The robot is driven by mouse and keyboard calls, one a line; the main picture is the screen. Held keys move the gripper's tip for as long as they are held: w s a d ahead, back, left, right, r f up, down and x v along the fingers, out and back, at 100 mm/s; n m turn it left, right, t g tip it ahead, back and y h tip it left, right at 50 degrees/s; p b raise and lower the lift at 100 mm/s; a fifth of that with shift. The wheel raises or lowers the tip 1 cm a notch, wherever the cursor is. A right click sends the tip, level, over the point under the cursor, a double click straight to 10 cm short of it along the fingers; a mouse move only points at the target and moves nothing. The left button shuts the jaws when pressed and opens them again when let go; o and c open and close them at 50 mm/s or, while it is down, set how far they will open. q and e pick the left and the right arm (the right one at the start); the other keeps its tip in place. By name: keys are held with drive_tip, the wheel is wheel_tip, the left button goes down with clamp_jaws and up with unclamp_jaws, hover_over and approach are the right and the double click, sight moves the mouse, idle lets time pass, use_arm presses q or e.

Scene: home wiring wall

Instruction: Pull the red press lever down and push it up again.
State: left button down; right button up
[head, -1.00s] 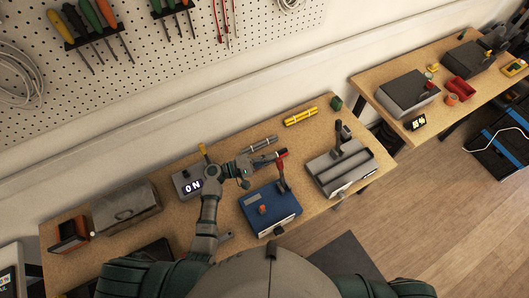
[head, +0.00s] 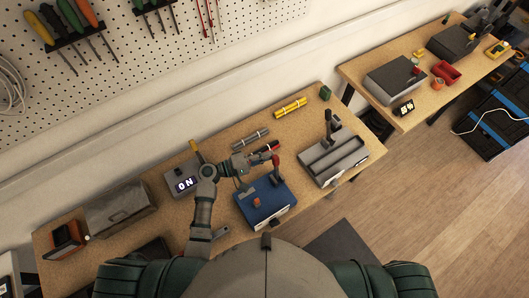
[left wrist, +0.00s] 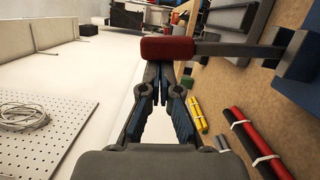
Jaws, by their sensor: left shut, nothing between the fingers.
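The red press lever has a red grip (head: 276,159) on a grey arm. It rises from the blue press box (head: 263,205) at the bench's front, to the right of my left gripper. My left gripper (head: 265,157) is shut and empty, its fingertips at the grip. In the left wrist view the red grip (left wrist: 167,49) lies across, just beyond the closed fingertips (left wrist: 160,72). The tips overlap its edge in the picture; I cannot tell whether they touch. The lever stands partly up, its arm running to its mount at the right of that view. My right gripper is out of view.
A grey box with an ON display (head: 185,184) stands behind my left forearm. A grey tray device (head: 334,158) with a black lever is to the right. Red and black sticks (left wrist: 251,137) and yellow sticks (head: 290,107) lie behind. A grey toolbox (head: 116,206) is left.

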use_arm(q)
drive_tip(key=s+d+m+y+b, duration=0.2)
drive_tip(key=s+d+m, duration=0.4)
drive_tip(key=s+m, duration=0.2)
drive_tip(key=shift+s+f+m, duration=0.3)
drive_tip(key=shift+s, duration=0.25)
idle(0.4)
